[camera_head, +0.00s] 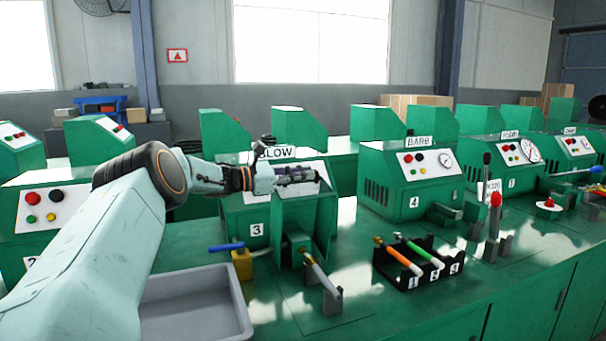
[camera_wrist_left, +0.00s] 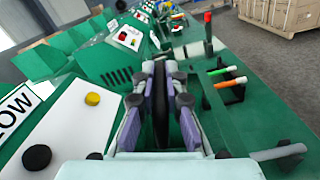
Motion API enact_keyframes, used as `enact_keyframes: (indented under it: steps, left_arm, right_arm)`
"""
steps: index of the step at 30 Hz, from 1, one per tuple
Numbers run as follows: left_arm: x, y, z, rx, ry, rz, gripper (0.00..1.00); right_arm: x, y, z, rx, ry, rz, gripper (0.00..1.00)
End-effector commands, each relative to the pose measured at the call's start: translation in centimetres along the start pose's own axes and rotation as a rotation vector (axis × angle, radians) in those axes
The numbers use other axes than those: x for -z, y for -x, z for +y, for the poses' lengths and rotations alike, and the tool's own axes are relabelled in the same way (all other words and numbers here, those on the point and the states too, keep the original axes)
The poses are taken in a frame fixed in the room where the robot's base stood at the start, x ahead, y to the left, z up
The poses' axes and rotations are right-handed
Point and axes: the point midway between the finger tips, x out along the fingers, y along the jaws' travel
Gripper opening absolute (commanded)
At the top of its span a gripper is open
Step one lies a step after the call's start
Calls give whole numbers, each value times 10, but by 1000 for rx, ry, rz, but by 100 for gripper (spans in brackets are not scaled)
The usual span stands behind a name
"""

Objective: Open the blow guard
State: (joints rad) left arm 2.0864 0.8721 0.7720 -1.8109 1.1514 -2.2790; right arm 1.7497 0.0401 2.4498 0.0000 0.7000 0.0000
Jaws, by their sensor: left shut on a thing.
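The green blow machine (camera_head: 258,228) stands in the middle of the head view, with a BLOW sign (camera_head: 276,153) on top and a 3 label on its front. Green side panels flank its front opening, but the guard's edges are hard to make out. My left gripper (camera_head: 296,178) reaches in from the left, in front of the machine's upper white panel. In the left wrist view, its fingers (camera_wrist_left: 160,105) are closed around a dark upright bar (camera_wrist_left: 160,98), seemingly the guard's handle. My right gripper is not in view.
A grey tray (camera_head: 240,305) lies at the front left, beside a blue-handled yellow block (camera_head: 242,264). A metal rod on a stand (camera_head: 331,300) is in front of the opening. A black rack (camera_head: 405,276) holds orange and green tools. The BARB machine (camera_head: 405,190) stands to the right.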

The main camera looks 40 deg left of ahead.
Motion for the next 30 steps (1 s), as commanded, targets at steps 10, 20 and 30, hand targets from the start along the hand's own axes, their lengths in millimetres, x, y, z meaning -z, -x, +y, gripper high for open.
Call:
enact_keyframes:
  steps: [10,20,30]
  left_arm:
    - [1,1,2,-3,-1,0,19]
    - [-1,0,0,-1,-1,-1,34]
    - [-3,18,1,-7,0,-5,34]
  right_arm:
    - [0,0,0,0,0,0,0]
    - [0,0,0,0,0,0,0]
    - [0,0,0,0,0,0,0]
